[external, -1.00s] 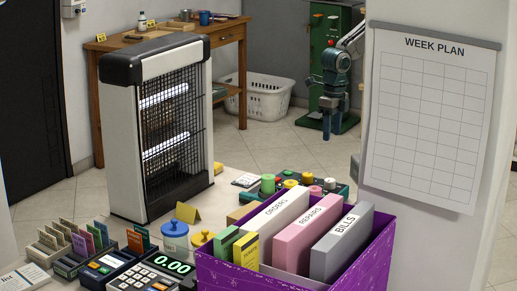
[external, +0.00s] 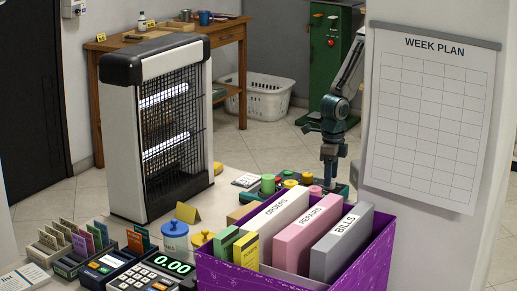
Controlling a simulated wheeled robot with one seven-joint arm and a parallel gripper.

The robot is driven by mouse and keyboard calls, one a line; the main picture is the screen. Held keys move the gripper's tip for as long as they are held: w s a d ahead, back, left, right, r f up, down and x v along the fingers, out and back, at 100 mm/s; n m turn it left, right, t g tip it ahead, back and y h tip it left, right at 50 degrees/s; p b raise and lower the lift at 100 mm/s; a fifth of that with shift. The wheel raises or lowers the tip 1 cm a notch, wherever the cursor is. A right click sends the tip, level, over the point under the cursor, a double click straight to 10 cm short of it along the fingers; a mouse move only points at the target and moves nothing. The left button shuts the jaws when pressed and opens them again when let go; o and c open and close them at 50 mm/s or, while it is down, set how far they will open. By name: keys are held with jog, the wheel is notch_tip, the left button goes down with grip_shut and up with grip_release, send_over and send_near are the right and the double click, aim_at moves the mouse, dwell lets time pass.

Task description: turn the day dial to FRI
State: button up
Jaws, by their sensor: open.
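I cannot make out a day dial in this view; part of the counter is hidden behind the purple box (external: 290,268) and its binders. My gripper (external: 329,184) is open and points down at the right end of a dark green tray (external: 342,191) holding coloured round pieces. Its fingertips are small and partly lost against the tray, so I cannot tell whether they touch anything. No held thing shows.
Binders stand in the purple box in front of my gripper. A white wall panel with a week plan (external: 430,115) is close on the right. Card racks and a calculator (external: 155,272) fill the front left.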

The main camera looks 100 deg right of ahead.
jog(key=shift+f, duration=0.55)
jog(key=c, duration=1)
